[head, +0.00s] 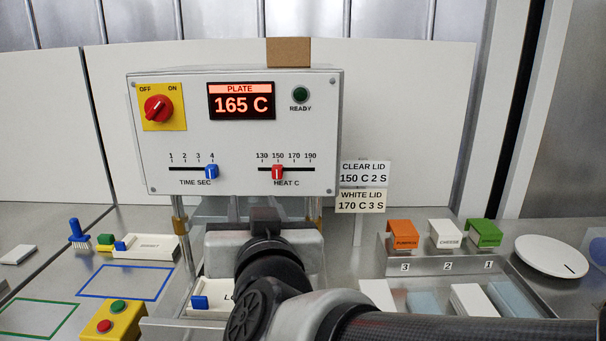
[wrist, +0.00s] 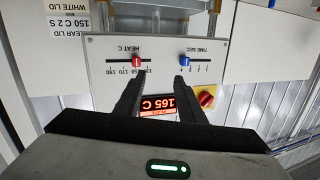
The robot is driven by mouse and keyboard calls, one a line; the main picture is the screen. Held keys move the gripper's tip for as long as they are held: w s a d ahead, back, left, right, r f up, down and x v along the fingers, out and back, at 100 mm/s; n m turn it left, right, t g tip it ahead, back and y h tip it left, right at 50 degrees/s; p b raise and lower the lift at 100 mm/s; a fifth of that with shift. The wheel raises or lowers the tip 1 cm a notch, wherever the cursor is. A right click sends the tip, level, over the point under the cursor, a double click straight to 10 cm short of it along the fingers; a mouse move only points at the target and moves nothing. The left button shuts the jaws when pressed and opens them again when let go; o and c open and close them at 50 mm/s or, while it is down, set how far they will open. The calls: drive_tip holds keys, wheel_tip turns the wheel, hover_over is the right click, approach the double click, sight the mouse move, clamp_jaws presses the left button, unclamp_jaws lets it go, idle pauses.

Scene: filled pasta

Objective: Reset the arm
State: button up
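My arm (head: 440,322) reaches in from the lower right in the head view. My gripper (wrist: 158,77) is open and empty in the wrist view, its two dark fingers apart in front of the sealing machine's panel (wrist: 220,48). In the head view the gripper body (head: 264,246) is below the panel (head: 235,150); its fingertips cannot be made out there. The panel display (head: 241,101) reads plate 165 C. The blue time slider (head: 212,171) is at 4, and the red heat slider (head: 278,172) is near 150. The ready lamp (head: 300,94) looks dark green.
A tray with a blue tab (head: 200,302) lies partly hidden under my gripper. A yellow button box (head: 112,320) is at lower left. Orange (head: 403,236), white (head: 446,234) and green (head: 484,234) tubs stand on a rack at right, beside a white disc (head: 551,257).

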drive_tip(key=s+d+f+m+g+h, duration=0.1)
drive_tip(key=s+d+f+g, duration=0.3)
drive_tip(key=d, duration=0.3)
drive_tip(key=s+d+f+g+h, duration=0.2)
drive_tip(key=s+d+f+g, duration=0.15)
drive_tip(key=d, duration=0.45)
drive_tip(key=s+d+f+m+g+h, duration=0.1)
drive_tip(key=s+d+f+g, duration=0.3)
drive_tip(key=d, duration=0.3)
wheel_tip(320, 180, up, 14)
drive_tip(key=s+p, duration=0.1)
drive_tip(key=p, duration=1.4)
drive_tip(key=shift+s+r+t, duration=0.2)
drive_tip(key=shift+s+t, duration=0.1)
drive_tip(key=shift+t, duration=0.05)
